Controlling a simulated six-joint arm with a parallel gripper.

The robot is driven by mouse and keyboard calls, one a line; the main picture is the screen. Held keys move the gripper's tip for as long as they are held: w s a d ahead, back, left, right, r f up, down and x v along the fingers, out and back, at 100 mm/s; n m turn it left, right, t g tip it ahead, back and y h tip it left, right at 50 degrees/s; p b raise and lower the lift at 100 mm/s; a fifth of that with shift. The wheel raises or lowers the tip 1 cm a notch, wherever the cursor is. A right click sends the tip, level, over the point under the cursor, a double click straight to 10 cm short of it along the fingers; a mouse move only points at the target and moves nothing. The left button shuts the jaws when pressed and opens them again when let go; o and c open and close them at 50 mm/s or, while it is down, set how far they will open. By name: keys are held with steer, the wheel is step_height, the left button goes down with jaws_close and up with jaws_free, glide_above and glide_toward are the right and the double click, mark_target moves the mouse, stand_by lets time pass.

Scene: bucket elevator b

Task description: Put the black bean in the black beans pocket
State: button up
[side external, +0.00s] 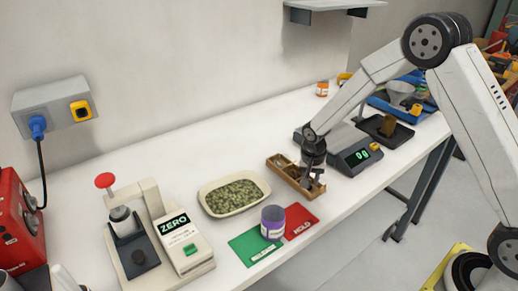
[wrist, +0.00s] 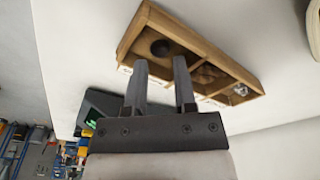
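A wooden tray with pockets (side external: 275,163) stands on the white table; it also shows in the wrist view (wrist: 146,17). A dark round thing, likely the black bean (wrist: 160,47), lies in the tray's left pocket in the wrist view. The middle pocket holds brownish bits and the right pocket a shiny grey piece (wrist: 241,90). White labels on the tray's near edge are too small to read. My gripper (wrist: 163,60) is open above the tray, fingers apart, with the dark thing beyond the fingertips and nothing visibly held. In the side view my gripper (side external: 312,180) partly hides the tray.
A scale with a green display (side external: 357,157) stands close right of the tray. Table between dish and wall is clear.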

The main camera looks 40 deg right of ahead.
step_height(320, 180, up, 10)
steer(key=a, duration=0.1)
steer(key=shift+s+r, duration=0.15)
steer(key=shift+s, duration=0.25)
stand_by(0.5)
steer(key=s+a+n+t, duration=0.1)
steer(key=s+n, duration=0.4)
steer(key=s, duration=0.3)
steer(key=s+a+n+y, duration=0.1)
steer(key=s+n, duration=0.3)
steer(key=s, duration=0.5)
steer(key=shift+a+f+n+t, duration=0.3)
steer(key=shift+a+n+t, duration=0.1)
steer(key=shift+a, duration=0.35)
